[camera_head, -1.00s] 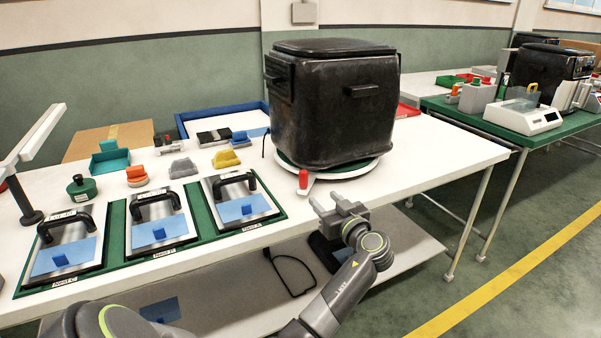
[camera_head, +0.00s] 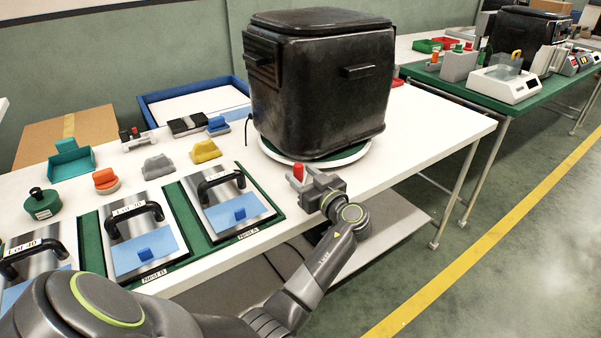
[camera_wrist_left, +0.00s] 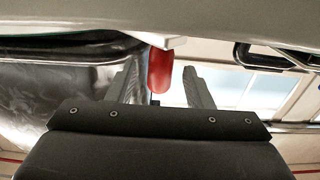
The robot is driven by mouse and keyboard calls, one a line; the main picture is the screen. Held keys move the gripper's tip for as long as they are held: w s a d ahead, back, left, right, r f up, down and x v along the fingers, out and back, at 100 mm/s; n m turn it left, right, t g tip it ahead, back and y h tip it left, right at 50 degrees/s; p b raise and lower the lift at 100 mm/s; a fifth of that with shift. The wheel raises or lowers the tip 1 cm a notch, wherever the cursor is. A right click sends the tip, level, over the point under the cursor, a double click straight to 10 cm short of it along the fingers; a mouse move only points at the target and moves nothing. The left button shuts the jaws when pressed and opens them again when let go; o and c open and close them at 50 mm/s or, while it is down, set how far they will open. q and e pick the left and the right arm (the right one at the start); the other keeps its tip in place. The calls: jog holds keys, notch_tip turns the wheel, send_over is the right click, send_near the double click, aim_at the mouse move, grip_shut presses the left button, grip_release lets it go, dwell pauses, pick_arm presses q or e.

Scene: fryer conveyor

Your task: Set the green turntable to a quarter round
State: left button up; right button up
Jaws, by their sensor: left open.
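The turntable (camera_head: 353,157) is a round white disc with some green beneath the black fryer (camera_head: 318,95), near the front edge of the white table. A red upright knob (camera_head: 299,172) stands on its rim at the front left. My left gripper (camera_head: 304,181) is open at the knob. In the left wrist view the red knob (camera_wrist_left: 160,70) shows between the two spread fingers (camera_wrist_left: 159,80), with visible gaps at both sides. The fryer hides most of the turntable. My right gripper is not in view.
Lidded metal plates (camera_head: 230,205) with black handles lie in green nests left of the gripper. Several small coloured parts, such as a yellow one (camera_head: 205,151), lie behind them. A blue tray (camera_head: 196,101) is at the back. The table's right end is clear.

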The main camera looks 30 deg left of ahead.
pick_arm(q)
jog(key=shift+d, duration=0.1)
grip_shut()
dwell(0.3)
